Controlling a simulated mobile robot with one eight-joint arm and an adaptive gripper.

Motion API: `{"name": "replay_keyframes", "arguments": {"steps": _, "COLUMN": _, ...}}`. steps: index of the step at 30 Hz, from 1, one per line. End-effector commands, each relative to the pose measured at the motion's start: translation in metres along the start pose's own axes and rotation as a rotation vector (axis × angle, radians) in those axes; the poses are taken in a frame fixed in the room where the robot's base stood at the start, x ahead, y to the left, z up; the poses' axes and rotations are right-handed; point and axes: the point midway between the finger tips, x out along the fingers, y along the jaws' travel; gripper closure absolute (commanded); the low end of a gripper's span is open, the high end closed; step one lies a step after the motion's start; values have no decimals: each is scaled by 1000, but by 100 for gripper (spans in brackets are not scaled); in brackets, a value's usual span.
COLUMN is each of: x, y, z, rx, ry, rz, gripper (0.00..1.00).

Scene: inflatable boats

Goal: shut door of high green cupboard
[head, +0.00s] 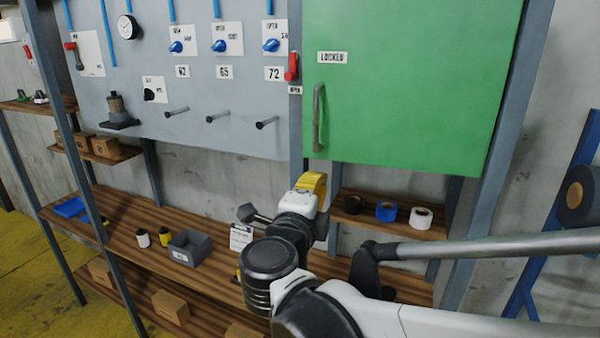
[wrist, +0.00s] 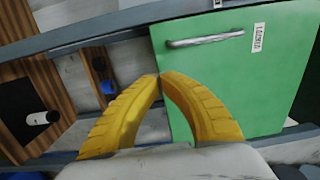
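The high green cupboard's door (head: 415,90) is at the upper right in the head view, with a grey vertical handle (head: 318,118) near its left edge and a "LOCKED" label. I cannot tell whether it sits fully flush with its frame. The door (wrist: 230,85) and handle (wrist: 205,40) also show turned sideways in the wrist view. A red lever (head: 291,67) is left of the door. My gripper (head: 313,180) is below the door's lower left corner. In the wrist view its yellow fingers (wrist: 160,76) meet at the tips, with nothing visible between them.
A grey panel (head: 210,130) with blue valves and pegs is left of the door. A small shelf (head: 350,225) below it holds tape rolls. A wooden bench (head: 130,222) holds a grey bin (head: 190,250). A grey post (head: 515,100) stands at right.

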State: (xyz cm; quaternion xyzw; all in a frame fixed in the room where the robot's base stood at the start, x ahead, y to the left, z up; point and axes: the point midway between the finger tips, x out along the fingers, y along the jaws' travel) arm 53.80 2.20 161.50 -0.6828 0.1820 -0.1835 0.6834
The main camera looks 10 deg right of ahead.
Motion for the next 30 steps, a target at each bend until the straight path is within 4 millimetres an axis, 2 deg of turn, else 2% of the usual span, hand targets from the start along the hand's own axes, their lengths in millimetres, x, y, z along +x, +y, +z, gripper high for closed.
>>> {"name": "replay_keyframes", "arguments": {"steps": 9, "x": 70, "y": -2, "z": -1, "rx": 0, "ry": 4, "rz": 0, "gripper": 100}}
{"name": "replay_keyframes", "arguments": {"steps": 15, "x": 102, "y": -2, "z": 0, "rx": 0, "ry": 2, "rz": 0, "gripper": 100}}
{"name": "replay_keyframes", "arguments": {"steps": 21, "x": 117, "y": -1, "z": 0, "rx": 0, "ry": 0, "rz": 0, "gripper": 100}}
{"name": "replay_keyframes", "arguments": {"steps": 30, "x": 119, "y": 0, "z": 0, "rx": 0, "ry": -1, "rz": 0, "gripper": 100}}
